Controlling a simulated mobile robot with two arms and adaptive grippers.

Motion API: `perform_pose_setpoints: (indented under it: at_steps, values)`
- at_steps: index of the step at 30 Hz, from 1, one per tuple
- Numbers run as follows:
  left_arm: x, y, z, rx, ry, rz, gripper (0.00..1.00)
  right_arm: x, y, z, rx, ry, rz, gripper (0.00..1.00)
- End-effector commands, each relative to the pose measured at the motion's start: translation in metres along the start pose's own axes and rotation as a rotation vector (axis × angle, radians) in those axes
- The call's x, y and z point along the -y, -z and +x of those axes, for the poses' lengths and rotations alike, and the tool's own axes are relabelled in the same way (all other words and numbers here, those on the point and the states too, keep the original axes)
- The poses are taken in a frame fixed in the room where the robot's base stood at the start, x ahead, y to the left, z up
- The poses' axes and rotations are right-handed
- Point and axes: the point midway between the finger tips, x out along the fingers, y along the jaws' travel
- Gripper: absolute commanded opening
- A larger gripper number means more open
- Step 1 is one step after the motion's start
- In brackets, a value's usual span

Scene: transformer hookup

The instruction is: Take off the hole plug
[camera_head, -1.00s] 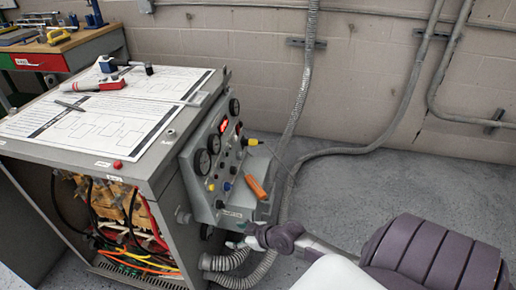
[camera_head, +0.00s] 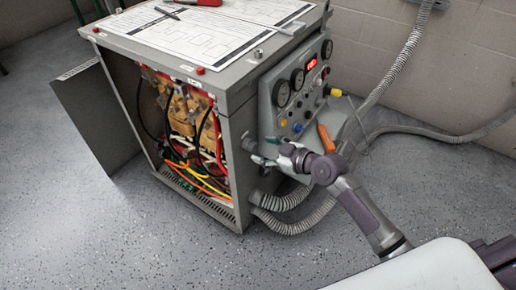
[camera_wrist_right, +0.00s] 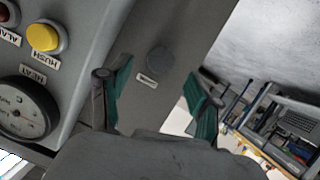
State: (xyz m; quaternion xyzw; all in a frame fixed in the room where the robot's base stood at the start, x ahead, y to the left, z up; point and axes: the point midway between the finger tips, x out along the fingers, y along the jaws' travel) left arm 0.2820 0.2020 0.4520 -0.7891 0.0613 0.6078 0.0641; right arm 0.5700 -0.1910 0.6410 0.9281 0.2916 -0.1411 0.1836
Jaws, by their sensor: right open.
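The hole plug (camera_wrist_right: 160,59) shows in the right wrist view as a round grey disc on the grey cabinet face, with a small label below it. In the head view the plug (camera_head: 248,143) is at the cabinet's front corner post, left of the control panel. My right gripper (camera_head: 264,150) is open in front of that post. In the right wrist view its green-padded fingers (camera_wrist_right: 160,75) stand apart on either side of the plug, with nothing between them. I cannot tell whether they touch the cabinet. My left gripper is not in view.
Ribbed hoses (camera_head: 290,226) run below. The cabinet's open front shows wiring (camera_head: 190,150). The floor in front is clear.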

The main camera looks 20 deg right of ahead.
Motion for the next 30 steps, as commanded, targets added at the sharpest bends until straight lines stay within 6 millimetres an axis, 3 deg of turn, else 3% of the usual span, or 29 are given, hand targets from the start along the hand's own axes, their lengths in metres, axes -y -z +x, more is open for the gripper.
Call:
perform_pose_setpoints:
  at_steps: [7,19,30]
  values:
    - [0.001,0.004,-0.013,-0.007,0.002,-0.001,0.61,0.001,-0.001,0.03,0.0,0.001,0.0,0.63]
    - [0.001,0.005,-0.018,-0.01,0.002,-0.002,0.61,0.001,0.0,0.036,0.001,0.001,-0.001,0.62]
    - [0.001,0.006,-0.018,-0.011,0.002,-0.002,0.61,0.001,0.0,0.035,0.001,0.001,-0.001,0.0]
